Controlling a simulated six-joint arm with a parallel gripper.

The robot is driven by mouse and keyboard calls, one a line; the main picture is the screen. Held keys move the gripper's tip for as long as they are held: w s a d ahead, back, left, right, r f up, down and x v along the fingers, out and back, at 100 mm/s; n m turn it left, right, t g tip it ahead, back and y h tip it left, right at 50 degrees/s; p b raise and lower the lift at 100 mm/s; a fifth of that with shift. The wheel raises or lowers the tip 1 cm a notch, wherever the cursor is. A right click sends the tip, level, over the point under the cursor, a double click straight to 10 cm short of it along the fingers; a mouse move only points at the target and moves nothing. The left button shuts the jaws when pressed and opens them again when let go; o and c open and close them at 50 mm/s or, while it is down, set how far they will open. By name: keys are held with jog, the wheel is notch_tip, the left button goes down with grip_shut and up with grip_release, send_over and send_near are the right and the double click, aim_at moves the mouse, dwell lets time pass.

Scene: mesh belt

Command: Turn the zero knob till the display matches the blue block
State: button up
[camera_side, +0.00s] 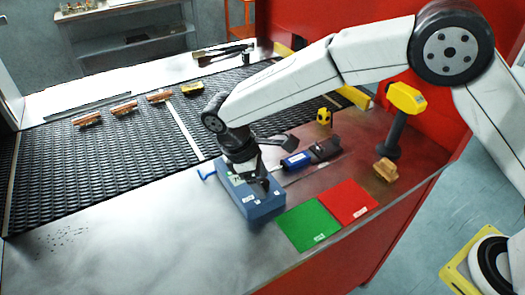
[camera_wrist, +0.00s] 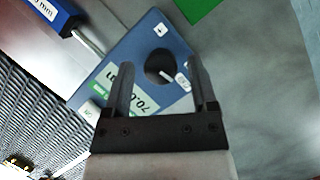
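The blue gauge box (camera_side: 264,209) lies on the metal table beside the belt. In the wrist view its top carries a round black knob (camera_wrist: 157,64) with a pale pointer. Its pale display (camera_wrist: 146,100) reads upside down, seemingly 70.0, partly hidden by a finger. My gripper (camera_wrist: 163,70) is open, its two fingers apart on either side of the knob; contact cannot be told. In the side view my gripper (camera_side: 262,184) is over the box. The blue block (camera_side: 296,161) lies behind the box; its white label (camera_wrist: 44,9) ends in "mm", the number being cut off.
A green mat (camera_side: 308,225) and a red mat (camera_side: 346,202) lie right of the box. A dark tool (camera_side: 326,149), a yellow-topped post (camera_side: 405,98) and a wooden piece (camera_side: 386,170) stand behind. The mesh belt (camera_side: 80,165) carries several copper-coloured pieces. The front left table is clear.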

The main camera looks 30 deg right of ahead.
aim_at(248, 190)
dwell(0.4)
jog(key=v, duration=0.7)
jog(key=shift+r, duration=0.35)
jog(key=shift+w, duration=0.1)
jog(key=s+d+f+m+t+y, duration=0.1)
jog(key=s+d+m+y, duration=0.15)
jog(key=d, duration=0.55)
jog(key=s+d+f+m+t+y, duration=0.1)
jog(key=d+m, duration=0.2)
jog(key=d, duration=0.4)
jog(key=s+d+f+m+t, duration=0.3)
jog(key=s+d+m, duration=0.2)
jog(key=s+d, duration=0.6)
jog(key=shift+s, duration=0.2)
